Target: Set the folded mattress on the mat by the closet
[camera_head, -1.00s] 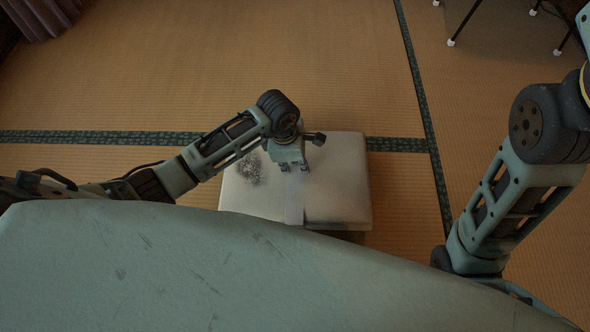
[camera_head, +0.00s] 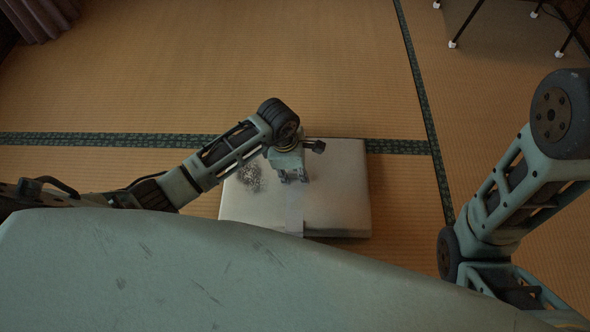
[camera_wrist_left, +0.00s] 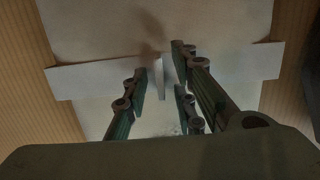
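The folded mattress (camera_head: 340,190) is a pale, flat block with a dark speckled patch and a lighter band around its middle. It lies on the tan tatami mat (camera_head: 410,195), just in front of a dark green border strip. My left gripper (camera_head: 293,178) points down over the band near the mattress's middle. In the left wrist view, its fingers (camera_wrist_left: 162,84) stand apart on either side of a thin upright white tab (camera_wrist_left: 161,78) on the band, with gaps visible. My right gripper is not in view; only the right arm shows. No closet can be made out.
Thin dark furniture legs (camera_head: 466,24) stand at the top right. A dark curtain (camera_head: 40,15) hangs at the top left. The tatami behind the mattress is clear. My own pale body covers the bottom of the head view.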

